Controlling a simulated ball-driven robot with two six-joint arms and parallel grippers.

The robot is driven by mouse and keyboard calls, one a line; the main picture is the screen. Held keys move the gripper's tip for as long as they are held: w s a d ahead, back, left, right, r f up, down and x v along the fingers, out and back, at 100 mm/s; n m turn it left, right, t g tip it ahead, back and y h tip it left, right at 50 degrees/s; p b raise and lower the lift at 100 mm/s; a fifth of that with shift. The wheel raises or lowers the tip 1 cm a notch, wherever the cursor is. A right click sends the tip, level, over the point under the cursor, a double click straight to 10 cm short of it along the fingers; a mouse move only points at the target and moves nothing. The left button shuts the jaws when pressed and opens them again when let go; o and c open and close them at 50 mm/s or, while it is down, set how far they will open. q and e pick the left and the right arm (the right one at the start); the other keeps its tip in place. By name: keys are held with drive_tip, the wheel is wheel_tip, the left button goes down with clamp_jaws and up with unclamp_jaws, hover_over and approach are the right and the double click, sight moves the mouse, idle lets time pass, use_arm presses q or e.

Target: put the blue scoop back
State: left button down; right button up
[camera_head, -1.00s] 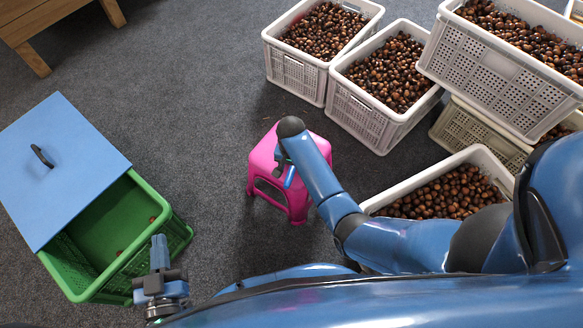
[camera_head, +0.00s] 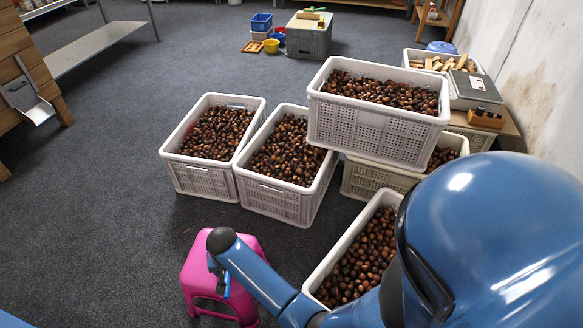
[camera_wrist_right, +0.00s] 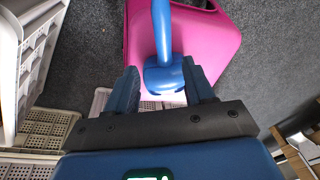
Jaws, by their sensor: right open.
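The blue scoop (camera_wrist_right: 163,55) shows in the right wrist view in front of the pink stool (camera_wrist_right: 215,38). Its long handle runs up and out of the picture, and its wider end lies just ahead of my fingertips. My right gripper (camera_wrist_right: 160,85) is open, with one finger on each side of that wider end; I cannot tell whether they touch it. In the head view my right gripper (camera_head: 218,275) is above the pink stool (camera_head: 247,245), mostly hidden by its own arm. My left gripper is out of view.
White crates of chestnuts (camera_head: 174,172) stand beyond and right of the stool, one (camera_head: 340,132) stacked on top. Another (camera_head: 322,268) stands close beside my right arm. A wooden bench with a metal scoop (camera_head: 38,112) is at left. Dark carpet (camera_head: 110,225) left of the stool is clear.

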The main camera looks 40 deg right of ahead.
drive_tip(key=s+d+r+n+t, duration=0.1)
drive_tip(key=s+d+t, duration=0.1)
drive_tip(key=s+t, duration=0.25)
drive_tip(key=s+d+n+t, duration=0.1)
drive_tip(key=s+d+t, duration=0.2)
drive_tip(key=s, duration=0.2)
drive_tip(key=s+d+r+n+t, duration=0.1)
drive_tip(key=s+r+t, duration=0.3)
drive_tip(key=r, duration=0.6)
drive_tip(key=s+d+r+n+t, duration=0.2)
drive_tip(key=s+r+t, duration=0.2)
drive_tip(key=s+r, duration=0.5)
drive_tip(key=shift+s+r, duration=0.3)
drive_tip(key=shift+r, duration=0.35)
